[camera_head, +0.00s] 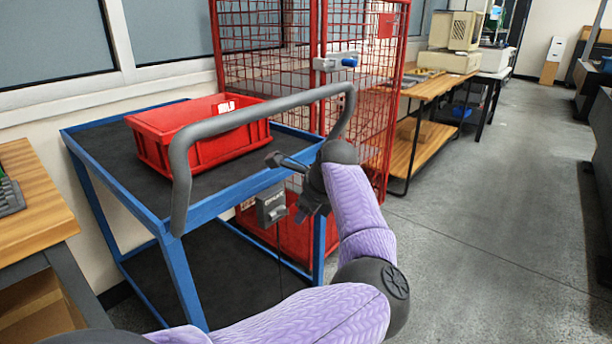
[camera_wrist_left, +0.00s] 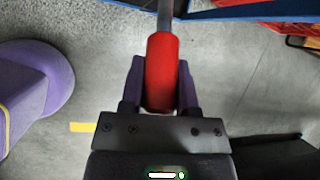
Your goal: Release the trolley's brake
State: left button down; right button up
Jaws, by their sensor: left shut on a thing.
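The trolley (camera_head: 190,214) has a blue frame, dark shelves and a grey push handle (camera_head: 262,112). A grey box marked as the brake (camera_head: 271,205) is on its near side, below the top shelf's edge. My left gripper (camera_head: 309,203) is just right of this box, partly hidden by my own wrist. In the left wrist view, my left gripper (camera_wrist_left: 160,88) is shut around the red grip of a lever (camera_wrist_left: 161,68), with a purple finger on each side. The lever's grey rod runs up out of that view. My right gripper is not in view.
A red bin (camera_head: 198,136) sits on the trolley's top shelf. A red mesh cage (camera_head: 290,45) stands close behind the trolley. A wooden bench (camera_head: 30,208) is at the left, another bench (camera_head: 428,145) farther back. The grey floor to the right is clear.

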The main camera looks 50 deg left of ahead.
pick_arm(q)
jog(key=shift+c, duration=1.7)
grip_release()
jog(key=p+v, duration=0.4)
jog(key=v, duration=0.6)
